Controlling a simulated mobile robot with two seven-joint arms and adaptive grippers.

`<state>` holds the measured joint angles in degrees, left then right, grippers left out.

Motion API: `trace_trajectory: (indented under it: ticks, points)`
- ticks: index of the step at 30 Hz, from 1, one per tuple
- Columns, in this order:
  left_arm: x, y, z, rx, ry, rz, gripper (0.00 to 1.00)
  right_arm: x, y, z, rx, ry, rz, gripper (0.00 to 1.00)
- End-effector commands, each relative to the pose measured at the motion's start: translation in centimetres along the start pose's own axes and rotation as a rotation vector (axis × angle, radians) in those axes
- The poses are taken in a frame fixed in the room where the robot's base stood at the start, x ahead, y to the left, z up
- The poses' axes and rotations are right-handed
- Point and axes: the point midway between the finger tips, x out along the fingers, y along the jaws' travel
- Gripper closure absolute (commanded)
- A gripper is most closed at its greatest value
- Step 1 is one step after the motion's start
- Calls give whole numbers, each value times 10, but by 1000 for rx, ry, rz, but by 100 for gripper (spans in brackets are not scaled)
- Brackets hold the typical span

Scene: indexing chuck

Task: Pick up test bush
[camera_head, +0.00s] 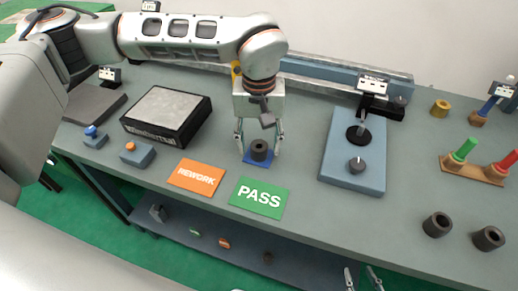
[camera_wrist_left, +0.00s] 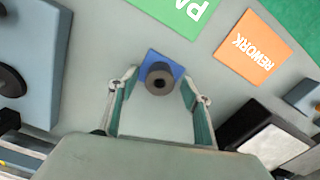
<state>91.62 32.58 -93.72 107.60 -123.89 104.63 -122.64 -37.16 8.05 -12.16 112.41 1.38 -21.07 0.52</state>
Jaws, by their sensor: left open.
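A dark ring-shaped bush (camera_head: 259,150) stands upright on a small blue square pad (camera_head: 248,159). It also shows in the left wrist view (camera_wrist_left: 159,80), hole facing the camera. My left gripper (camera_head: 259,148) points down over it, open, with one finger on each side. In the left wrist view a gap shows between the bush and each finger. My right gripper (camera_head: 363,278) shows only its fingertips at the bottom edge of the head view, spread apart and empty. Two more dark bushes, a left one (camera_head: 437,224) and a right one (camera_head: 488,238), stand at the right.
Flat orange REWORK (camera_head: 196,176) and green PASS (camera_head: 259,197) cards lie in front of the pad. A black-sided block (camera_head: 167,116) stands left, a blue-grey fixture (camera_head: 353,178) right. A wooden stand (camera_head: 472,170) holds green and red pieces. Bare table surrounds the pad.

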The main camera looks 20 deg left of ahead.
Motion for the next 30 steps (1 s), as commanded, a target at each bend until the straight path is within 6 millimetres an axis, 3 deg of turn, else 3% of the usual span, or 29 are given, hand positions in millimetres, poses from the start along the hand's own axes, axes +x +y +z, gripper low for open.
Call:
trace_trajectory:
  ticks: [3,11,16,17,30]
  points:
    - [10,0,0,0,-1,1,51,0,0,0,0,0,0,65]
    - [11,0,0,-1,0,1,54,0,0,0,0,0,0,65]
    - [11,0,0,-1,0,1,98,0,0,0,0,0,0,65]
    - [11,0,0,-1,0,1,100,0,0,0,0,0,0,65]
    - [2,1,-1,0,3,2,100,0,0,0,0,0,0,65]
